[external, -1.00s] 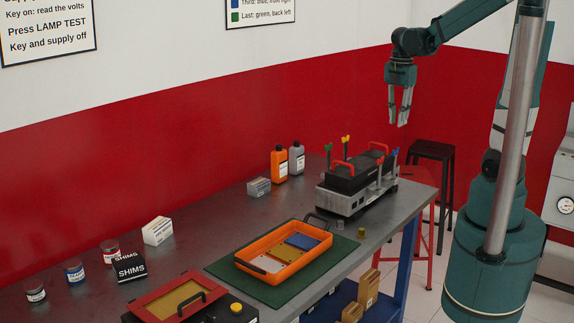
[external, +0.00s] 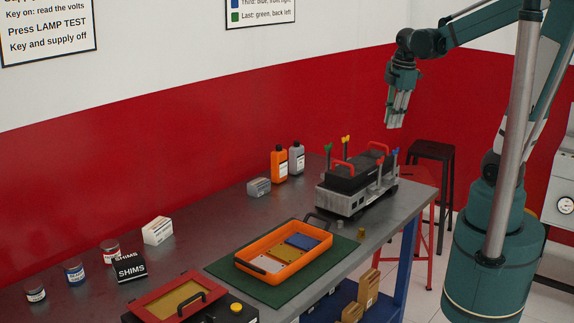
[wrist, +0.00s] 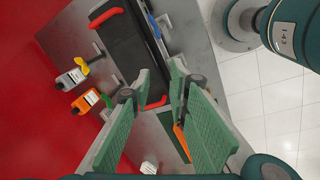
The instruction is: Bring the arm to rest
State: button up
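My gripper (external: 393,125) hangs in the air, pointing down, above the far right end of the bench. In the wrist view its two green-padded fingers (wrist: 161,84) are apart with nothing between them. The engine trainer (external: 345,203), a grey block with a black top, red handles and coloured levers, stands on the bench below and to the left of my gripper. It also shows in the wrist view, beneath and beyond the fingers (wrist: 128,45). Clear air lies between gripper and trainer.
The bench (external: 212,215) carries an orange tray (external: 241,262) on a green mat (external: 222,269), an orange bottle (external: 279,165), a grey bottle (external: 297,160), boxes and cans. A black stool (external: 432,152) and a red stool (external: 420,205) stand past the bench's right end.

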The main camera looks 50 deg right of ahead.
jog(key=s+a+m+t+b, duration=0.1)
jog(key=s+a+m+t, duration=0.1)
jog(key=a+m, duration=0.4)
jog(key=s+a+m+t+b, duration=0.1)
jog(key=s+a+m+t, duration=0.2)
jog(key=a+m, duration=0.3)
jog(key=shift+a+f+m+y, duration=0.15)
jog(key=shift+a+m+y, duration=0.2)
jog(key=shift+a, duration=0.65)
jog(key=shift+s, duration=0.1)
dwell(0.4)
